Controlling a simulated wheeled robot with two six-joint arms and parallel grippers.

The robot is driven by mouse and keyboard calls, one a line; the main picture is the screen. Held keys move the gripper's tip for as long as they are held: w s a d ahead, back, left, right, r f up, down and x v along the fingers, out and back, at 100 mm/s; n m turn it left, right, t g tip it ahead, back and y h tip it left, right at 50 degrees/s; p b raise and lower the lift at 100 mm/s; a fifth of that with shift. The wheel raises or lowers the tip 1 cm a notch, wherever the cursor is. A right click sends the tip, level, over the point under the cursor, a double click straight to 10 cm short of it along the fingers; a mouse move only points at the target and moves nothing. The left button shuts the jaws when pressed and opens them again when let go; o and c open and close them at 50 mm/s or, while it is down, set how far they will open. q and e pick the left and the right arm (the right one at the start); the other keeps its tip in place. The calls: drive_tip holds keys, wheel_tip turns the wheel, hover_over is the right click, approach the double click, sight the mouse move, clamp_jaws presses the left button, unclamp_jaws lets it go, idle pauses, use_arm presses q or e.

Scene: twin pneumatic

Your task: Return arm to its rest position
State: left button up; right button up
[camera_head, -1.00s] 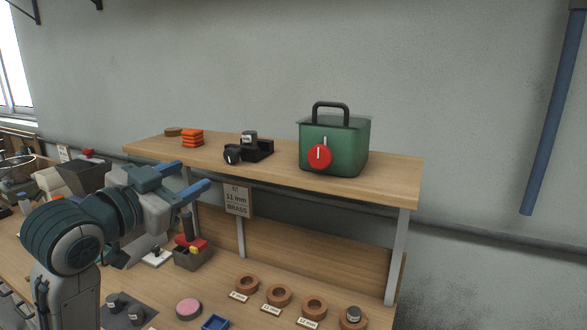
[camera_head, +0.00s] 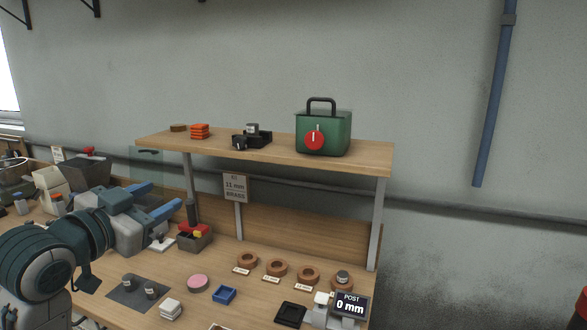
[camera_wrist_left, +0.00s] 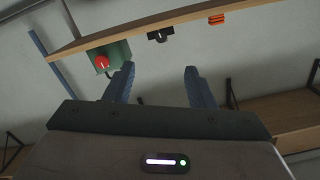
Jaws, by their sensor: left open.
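My left gripper (camera_head: 160,205) is in the head view at the left, in front of the shelf and above the bench. Its two blue fingers stand apart with nothing between them. The left wrist view also shows the open, empty fingers (camera_wrist_left: 160,85), with the shelf beyond them. My right gripper is in neither view.
A raised wooden shelf (camera_head: 370,157) carries a green box (camera_head: 335,140) with a red knob, a black holder and orange blocks (camera_head: 200,131).

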use_arm(q)
drive_tip(key=s+a+f+n+g+y, duration=0.1)
drive_tip(key=s+f+n+g+y, duration=0.15)
drive_tip(key=f, duration=1.15)
drive_tip(key=s+f+n+g+y, duration=0.1)
drive_tip(key=s+f+n+g, duration=0.15)
drive_tip(key=f, duration=1.25)
drive_tip(key=s+a+f+n+g+y, duration=0.1)
drive_tip(key=s+f+g, duration=0.3)
drive_tip(key=s+f, duration=0.7)
drive_tip(key=s+a+f+n+g+y, duration=0.15)
drive_tip(key=s+f+g, duration=0.25)
drive_tip(key=s+f, duration=0.65)
drive_tip(key=s+a+f+g, duration=0.1)
drive_tip(key=a+f, duration=0.1)
drive_tip(key=f, duration=1.3)
drive_tip(key=s+a+f, duration=0.1)
drive_tip(key=s+f, duration=0.1)
drive_tip(key=f, duration=1.3)
drive_tip(key=s+a+f+g, duration=0.1)
drive_tip(key=s+f, duration=1.5)
drive_tip(key=shift+s+f, duration=0.25)
drive_tip(key=shift+s, duration=0.1)
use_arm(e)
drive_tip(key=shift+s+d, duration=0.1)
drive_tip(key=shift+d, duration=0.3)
